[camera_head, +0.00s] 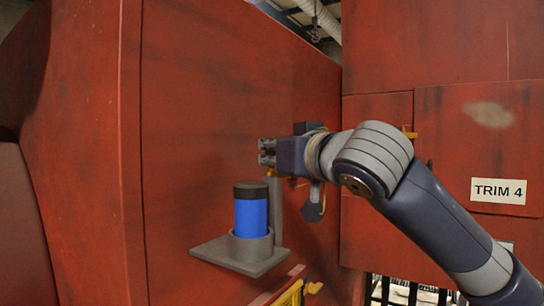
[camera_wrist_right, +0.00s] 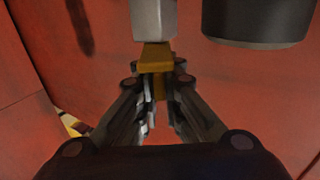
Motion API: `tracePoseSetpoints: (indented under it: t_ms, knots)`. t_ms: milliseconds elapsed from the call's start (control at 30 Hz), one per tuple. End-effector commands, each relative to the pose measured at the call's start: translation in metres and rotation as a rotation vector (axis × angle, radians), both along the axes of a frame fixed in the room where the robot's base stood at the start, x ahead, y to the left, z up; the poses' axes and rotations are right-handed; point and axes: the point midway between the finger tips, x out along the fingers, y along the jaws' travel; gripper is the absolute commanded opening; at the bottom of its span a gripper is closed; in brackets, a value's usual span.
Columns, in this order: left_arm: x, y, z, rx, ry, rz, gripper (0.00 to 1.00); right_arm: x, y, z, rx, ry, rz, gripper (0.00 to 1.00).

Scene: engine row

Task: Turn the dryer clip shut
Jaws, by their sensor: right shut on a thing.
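The dryer (camera_head: 251,214) is a blue cylinder with a dark cap, upright in a grey cup on a bracket plate (camera_head: 222,250) at the red wall. Its dark underside or cap edge shows at top right in the right wrist view (camera_wrist_right: 257,40). A grey post (camera_head: 279,212) stands beside it. The ochre clip (camera_wrist_right: 156,58) is at the end of the grey post in the right wrist view. My right gripper (camera_wrist_right: 159,84) is shut on the clip, its fingertips on both sides of it. In the head view my right gripper (camera_head: 267,152) is above and right of the dryer. My left gripper is not in view.
Red walls close in on the left and behind. A white TRIM 4 sign (camera_head: 498,191) is on the right wall. A yellow rail (camera_head: 288,294) is below the bracket. Free room lies in front of the bracket.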

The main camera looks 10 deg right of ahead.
Motion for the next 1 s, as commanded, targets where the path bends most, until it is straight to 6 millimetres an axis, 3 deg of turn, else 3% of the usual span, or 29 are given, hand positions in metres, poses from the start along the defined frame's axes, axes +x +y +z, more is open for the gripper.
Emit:
tracePoseSetpoints:
  t_ms: [600, 1000]
  knots:
    - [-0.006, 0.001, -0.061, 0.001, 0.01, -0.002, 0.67, 0.0, 0.004, -0.006, -0.001, 0.004, -0.532, 0.0]
    - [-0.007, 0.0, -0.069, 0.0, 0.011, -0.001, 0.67, 0.0, 0.003, -0.002, -0.005, 0.004, -0.868, 0.0]
